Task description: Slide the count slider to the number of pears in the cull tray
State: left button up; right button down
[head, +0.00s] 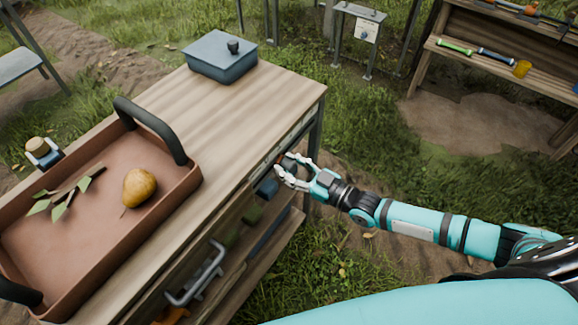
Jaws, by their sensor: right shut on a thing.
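A reddish-brown tray (60,262) with dark handles lies on the wooden table at the left. One yellow-brown pear (139,187) and a leafy twig (66,192) lie in it. A pale strip (296,130) runs along the table's front edge and looks like the slider's scale; its numbers are too small to read. My right gripper (283,173) is at this edge, shut on a small dark piece that looks like the slider's knob. The fingers mostly hide the knob. My left gripper is not in view.
A blue-grey lidded box (220,58) stands at the table's far end. A small item with a cream top (41,150) stands beyond the tray. Below the tabletop are a metal handle (198,275) and lower shelves. A shelf with tools (480,50) stands at the back right.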

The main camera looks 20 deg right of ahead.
jog(key=shift+w+d, duration=0.25)
jog(key=shift+d, duration=0.05)
jog(key=c, duration=0.9)
grip_release()
jog(key=v, duration=1.2)
